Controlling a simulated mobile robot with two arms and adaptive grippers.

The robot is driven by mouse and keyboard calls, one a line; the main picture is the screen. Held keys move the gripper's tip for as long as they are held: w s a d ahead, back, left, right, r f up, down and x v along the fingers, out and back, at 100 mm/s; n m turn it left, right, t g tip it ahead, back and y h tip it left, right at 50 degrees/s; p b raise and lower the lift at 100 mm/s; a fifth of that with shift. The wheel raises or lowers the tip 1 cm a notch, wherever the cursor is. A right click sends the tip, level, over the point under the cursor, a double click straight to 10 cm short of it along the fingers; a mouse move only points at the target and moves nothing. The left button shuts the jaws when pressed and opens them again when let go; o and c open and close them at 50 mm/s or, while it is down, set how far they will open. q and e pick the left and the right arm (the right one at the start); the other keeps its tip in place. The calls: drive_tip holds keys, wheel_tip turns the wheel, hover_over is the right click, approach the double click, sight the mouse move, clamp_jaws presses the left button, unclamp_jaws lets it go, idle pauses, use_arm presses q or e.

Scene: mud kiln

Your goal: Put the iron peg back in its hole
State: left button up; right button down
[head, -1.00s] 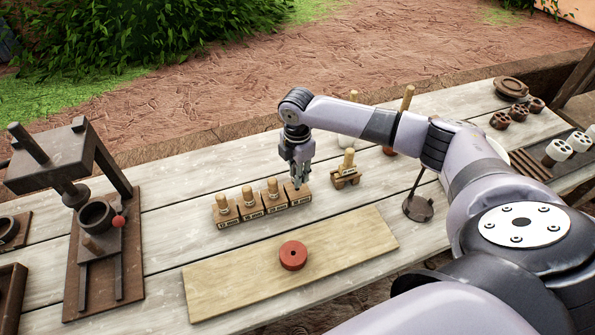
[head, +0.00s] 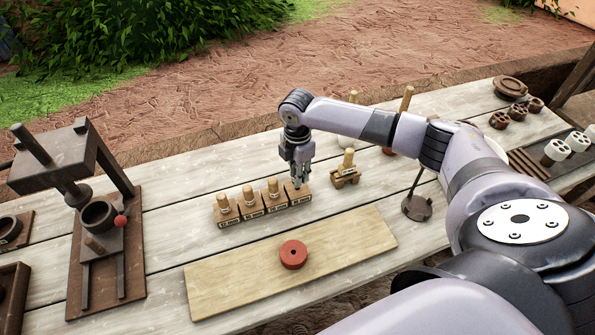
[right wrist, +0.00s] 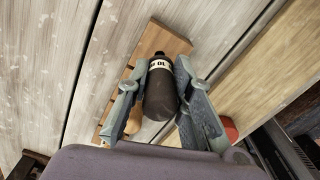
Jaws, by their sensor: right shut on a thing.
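My right gripper (head: 299,172) points down over the right end of a row of small wooden blocks (head: 264,216). In the right wrist view the gripper (right wrist: 160,95) is shut on the dark iron peg (right wrist: 160,97), which has a white label band with dark marks. The peg's far end is over a wooden block (right wrist: 166,42); I cannot tell whether it is inside the hole. In the head view the fingers largely hide the peg. Other blocks in the row hold pegs with pale wooden tops (head: 248,195). My left gripper is not in view.
A pale board (head: 225,280) with a red disc (head: 293,255) lies in front of the blocks. A small wooden stand (head: 346,178) is close on the right. A dark press (head: 100,215) stands at left. The planks between press and blocks are clear.

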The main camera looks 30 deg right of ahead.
drive_tip(key=shift+f+b, duration=0.5)
drive_tip(key=shift+f, duration=1.3)
idle(2.1)
drive_tip(key=c, duration=1.3)
unclamp_jaws()
drive_tip(key=shift+c, duration=0.2)
wheel_tip(320, 180, up, 12)
drive_tip(key=shift+r, duration=0.1)
